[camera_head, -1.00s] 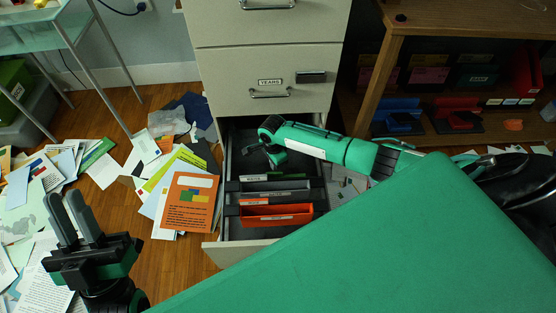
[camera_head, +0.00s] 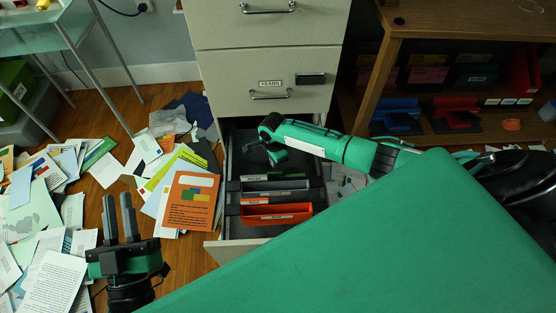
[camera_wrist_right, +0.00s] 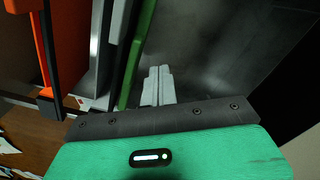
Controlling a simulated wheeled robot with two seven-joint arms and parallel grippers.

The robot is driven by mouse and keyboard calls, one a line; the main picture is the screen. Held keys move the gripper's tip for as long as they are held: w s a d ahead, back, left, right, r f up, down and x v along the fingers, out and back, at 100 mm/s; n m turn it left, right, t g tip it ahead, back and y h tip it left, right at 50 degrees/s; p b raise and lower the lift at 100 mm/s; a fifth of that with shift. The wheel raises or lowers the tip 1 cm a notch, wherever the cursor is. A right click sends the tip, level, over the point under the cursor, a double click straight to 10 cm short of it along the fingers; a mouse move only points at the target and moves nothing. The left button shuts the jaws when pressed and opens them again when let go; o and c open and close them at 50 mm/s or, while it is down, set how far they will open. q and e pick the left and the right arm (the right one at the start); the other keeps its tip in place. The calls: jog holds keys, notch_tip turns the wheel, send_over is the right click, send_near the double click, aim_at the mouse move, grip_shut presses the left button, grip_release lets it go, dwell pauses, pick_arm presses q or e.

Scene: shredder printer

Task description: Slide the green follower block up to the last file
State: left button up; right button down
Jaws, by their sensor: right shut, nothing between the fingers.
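An open drawer (camera_head: 212,252) holds an orange file (camera_head: 277,216), a grey file (camera_head: 275,190) and, behind them, a thin green panel (camera_head: 275,177). The right wrist view shows the green panel (camera_wrist_right: 138,55) standing edge-on beside the grey file (camera_wrist_right: 104,45). I cannot tell for sure that this panel is the follower block. My right gripper (camera_wrist_right: 158,88) is shut and empty, reaching down into the drawer just behind the panel; contact is unclear. In the head view its fingertips are hidden. My left gripper (camera_head: 117,200) is open and empty above the floor, left of the drawer.
The drawer behind my right gripper is bare and dark. The cabinet front (camera_head: 270,75) rises above the drawer. Papers (camera_head: 60,210) and an orange booklet (camera_head: 192,202) lie on the floor to the left. A wooden shelf (camera_head: 460,30) stands at the right.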

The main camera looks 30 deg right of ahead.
pick_arm(q)
jog(key=shift+s+d+f+g+y+p, duration=0.3)
jog(key=shift+s+d+f+g+p, duration=0.55)
jog(key=shift+f+g, duration=2.1)
jog(key=shift+s+d+f+g+y+p, duration=0.4)
jog(key=shift+s+f+g+p, duration=1.15)
jog(key=shift+f, duration=2.4)
jog(key=s+a+g+y+p, duration=0.1)
jog(key=a+g+y+p, duration=0.1)
jog(key=a+g, duration=0.3)
jog(key=shift+s+a+f+y, duration=0.3)
jog(key=shift+a+f+y, duration=0.1)
jog(key=shift+a, duration=0.25)
